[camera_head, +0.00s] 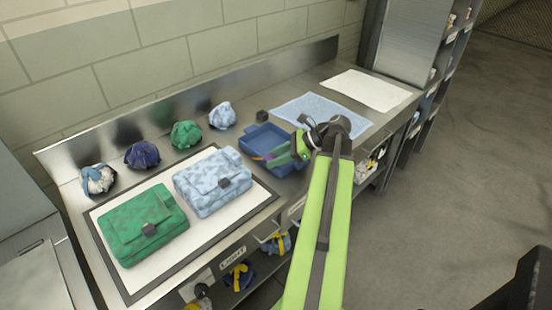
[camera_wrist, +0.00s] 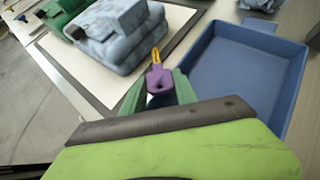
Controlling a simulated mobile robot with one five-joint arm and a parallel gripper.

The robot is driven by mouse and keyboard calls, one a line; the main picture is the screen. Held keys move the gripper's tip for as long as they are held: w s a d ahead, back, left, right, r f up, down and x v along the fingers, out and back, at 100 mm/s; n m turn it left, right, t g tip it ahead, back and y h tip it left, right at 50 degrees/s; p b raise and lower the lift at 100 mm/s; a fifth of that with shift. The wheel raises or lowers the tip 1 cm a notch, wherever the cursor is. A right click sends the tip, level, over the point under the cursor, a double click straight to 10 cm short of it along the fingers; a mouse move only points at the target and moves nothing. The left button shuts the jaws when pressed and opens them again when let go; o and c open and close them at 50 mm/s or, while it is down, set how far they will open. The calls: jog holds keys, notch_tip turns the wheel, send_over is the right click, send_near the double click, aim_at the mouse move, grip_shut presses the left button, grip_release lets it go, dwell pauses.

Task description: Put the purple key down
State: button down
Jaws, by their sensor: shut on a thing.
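The purple key (camera_wrist: 159,78) has a purple head with a hole and a yellow shaft, and the shaft points away from my gripper in the wrist view. My gripper (camera_wrist: 160,92) is shut on the key's head, with a green finger on either side. In the head view my gripper (camera_head: 277,161) is over the blue tray (camera_head: 258,137), and the key (camera_head: 262,158) shows only as a small spot at its tip. In the wrist view the tray (camera_wrist: 285,50) is to the right of the key. The key's exact height above the surfaces cannot be told.
A light blue patterned bag (camera_head: 212,182) and a green bag (camera_head: 143,222) lie on a white, dark-edged mat (camera_head: 190,240). Several bundled bags line the back of the metal counter. A blue cloth (camera_head: 320,112) and a white cloth (camera_head: 366,90) lie farther right.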

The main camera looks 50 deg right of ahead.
jog(key=shift+f+b, duration=0.35)
jog(key=shift+f, duration=0.15)
jog(key=c, duration=0.9)
grip_release()
jog(key=shift+r, duration=0.1)
jog(key=shift+c, duration=0.2)
jog(key=shift+r, duration=0.1)
jog(key=p, duration=0.1)
jog(key=r, duration=0.1)
jog(key=r+p, duration=0.1)
jog(key=shift+s+d+r+p, duration=0.1)
jog(key=shift+s+d+p, duration=0.2)
jog(key=p+v, duration=0.5)
jog(key=v, duration=0.5)
jog(key=shift+s+d, duration=0.25)
jog(key=shift+s, duration=0.1)
